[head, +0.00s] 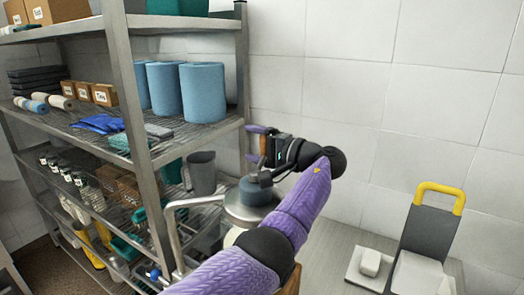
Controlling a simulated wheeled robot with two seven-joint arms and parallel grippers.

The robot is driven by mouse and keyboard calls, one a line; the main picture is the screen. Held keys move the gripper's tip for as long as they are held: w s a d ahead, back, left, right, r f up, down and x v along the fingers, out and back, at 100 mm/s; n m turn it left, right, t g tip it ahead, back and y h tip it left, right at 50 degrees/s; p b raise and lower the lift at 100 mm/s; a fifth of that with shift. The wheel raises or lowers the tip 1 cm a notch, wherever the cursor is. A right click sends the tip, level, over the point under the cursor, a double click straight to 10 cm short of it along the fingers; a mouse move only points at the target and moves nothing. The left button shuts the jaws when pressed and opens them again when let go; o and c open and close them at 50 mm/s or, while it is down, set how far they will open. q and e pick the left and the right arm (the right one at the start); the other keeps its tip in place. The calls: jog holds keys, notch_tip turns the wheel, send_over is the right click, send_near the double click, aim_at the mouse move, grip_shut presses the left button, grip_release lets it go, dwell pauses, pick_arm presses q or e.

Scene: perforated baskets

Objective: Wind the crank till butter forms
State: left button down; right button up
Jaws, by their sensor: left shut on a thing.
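The churn (247,212) stands in the middle of the head view, with a wide metallic lid and a blue-grey cap on top. My left gripper (268,150) is just above and behind the cap, at the end of my purple arm. The fingers hide most of the handle, and my forearm covers the right side and lower part of the churn. My right gripper is out of view.
A metal shelf rack (130,90) with blue rolls (203,92), boxes and jars fills the left. A bent metal bar (172,235) stands close left of the churn. On the grey surface at right are a white block (370,261) and a dark yellow-handled item (428,233).

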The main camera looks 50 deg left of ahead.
pick_arm(q)
jog(key=shift+s+a+f+n+g+h+b, duration=0.3)
jog(key=shift+s+n+g+h+b, duration=0.25)
jog(key=shift+g+b, duration=0.3)
jog(key=shift+g, duration=0.35)
jog(key=shift+c, duration=0.8)
grip_release()
jog(key=shift+o, duration=0.8)
jog(key=shift+s+n, duration=0.15)
jog(key=shift+n, duration=0.1)
jog(key=b+v, duration=0.5)
jog(key=v, duration=0.2)
jog(key=shift+d, duration=0.25)
jog(key=shift+s, duration=0.1)
